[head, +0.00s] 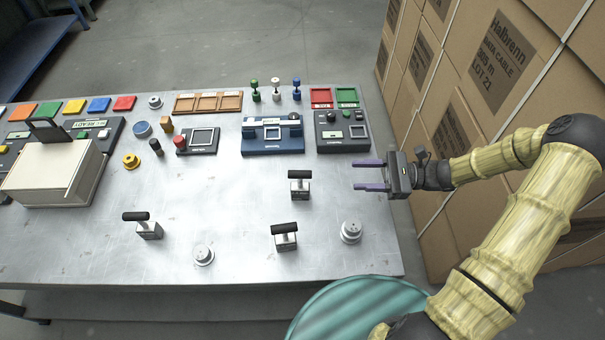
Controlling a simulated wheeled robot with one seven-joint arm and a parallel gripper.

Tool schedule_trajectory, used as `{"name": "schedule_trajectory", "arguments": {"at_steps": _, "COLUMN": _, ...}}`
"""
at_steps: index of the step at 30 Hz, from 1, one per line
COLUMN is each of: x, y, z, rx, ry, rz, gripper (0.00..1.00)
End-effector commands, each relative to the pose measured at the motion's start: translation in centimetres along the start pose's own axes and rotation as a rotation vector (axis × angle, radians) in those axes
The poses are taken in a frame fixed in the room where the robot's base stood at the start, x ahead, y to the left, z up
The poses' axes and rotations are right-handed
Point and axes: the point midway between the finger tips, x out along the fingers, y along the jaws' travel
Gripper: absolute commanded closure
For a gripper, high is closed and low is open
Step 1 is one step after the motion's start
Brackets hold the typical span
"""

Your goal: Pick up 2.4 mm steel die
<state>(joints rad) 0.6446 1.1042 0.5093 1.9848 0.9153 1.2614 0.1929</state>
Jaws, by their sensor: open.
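Several round silver steel pieces that look like dies are on the metal table (240,220). One steel die (350,232) is near the front right, another steel die (203,255) is at the front middle, and a smaller-looking steel die (155,102) is at the back left. Size markings are too small to read, so I cannot tell which is 2.4 mm. My gripper (355,175) is open and empty at the table's right edge, its purple fingers pointing left. In the picture it is above the front right die and apart from it.
Black-handled blocks (285,237), (300,184) and (148,228) stand near the dies. A blue device (272,148) and a dark device (341,137) stand behind. A beige-topped machine (45,173) is at left. Stacked cartons (480,90) rise beside my arm. A teal drum (355,310) is in front.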

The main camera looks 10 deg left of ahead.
Motion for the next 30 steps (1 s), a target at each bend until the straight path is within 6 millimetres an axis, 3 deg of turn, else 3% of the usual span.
{"name": "schedule_trajectory", "arguments": {"at_steps": 14, "x": 0.6, "y": 0.0, "z": 0.1, "rx": 0.000, "ry": -0.001, "rz": -0.004, "gripper": 0.55}}
{"name": "schedule_trajectory", "arguments": {"at_steps": 30, "x": 10.0, "y": 0.1, "z": 0.2, "rx": 0.002, "ry": -0.003, "rz": 0.005, "gripper": 0.55}}
